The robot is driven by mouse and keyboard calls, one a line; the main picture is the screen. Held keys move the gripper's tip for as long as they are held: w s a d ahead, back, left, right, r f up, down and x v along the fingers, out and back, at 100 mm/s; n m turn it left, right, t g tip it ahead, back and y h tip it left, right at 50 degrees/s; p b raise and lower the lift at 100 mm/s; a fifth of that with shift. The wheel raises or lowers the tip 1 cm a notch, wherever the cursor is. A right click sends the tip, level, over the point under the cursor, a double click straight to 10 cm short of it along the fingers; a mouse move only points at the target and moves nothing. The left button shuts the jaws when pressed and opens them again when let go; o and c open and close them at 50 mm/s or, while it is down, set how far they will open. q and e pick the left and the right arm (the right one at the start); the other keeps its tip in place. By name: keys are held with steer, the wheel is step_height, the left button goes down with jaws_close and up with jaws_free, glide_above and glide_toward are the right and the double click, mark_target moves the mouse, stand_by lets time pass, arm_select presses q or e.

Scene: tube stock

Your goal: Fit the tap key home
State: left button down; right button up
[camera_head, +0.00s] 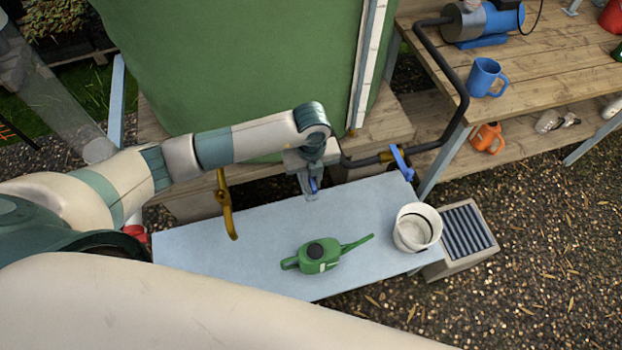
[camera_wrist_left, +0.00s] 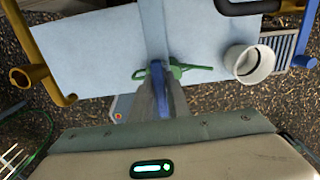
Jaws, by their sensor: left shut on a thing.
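My left gripper (camera_head: 311,192) is shut on a small blue piece, which looks like the tap key (camera_head: 314,184). It holds the key above the pale bench, in front of the green tank. In the left wrist view the blue key (camera_wrist_left: 157,68) shows between the fingers (camera_wrist_left: 158,90); its lower part is hidden. A brass tap (camera_head: 226,205) with no blue lever visible on it stands to the left of the gripper, apart from it. In the wrist view this tap (camera_wrist_left: 42,70) has a round collar at its side. My right gripper is not in view.
A green watering can (camera_head: 318,258) and a white bucket (camera_head: 416,228) are on the bench (camera_head: 200,245). A dark pipe (camera_head: 450,70) leads to another tap with a blue lever (camera_head: 402,162) at right. The green tank (camera_head: 240,60) stands behind. The bench's left part is clear.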

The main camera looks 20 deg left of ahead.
arm_select(q)
steer(key=shift+f+b, duration=0.5)
steer(key=shift+f, duration=0.15)
steer(key=shift+f+b, duration=0.3)
steer(key=shift+f, duration=0.1)
stand_by(0.9)
steer(key=shift+s+f, duration=0.1)
steer(key=shift+s, duration=0.05)
stand_by(1.0)
steer(key=c, duration=1.6)
jaws_free()
steer(key=shift+s+a+f, duration=0.1)
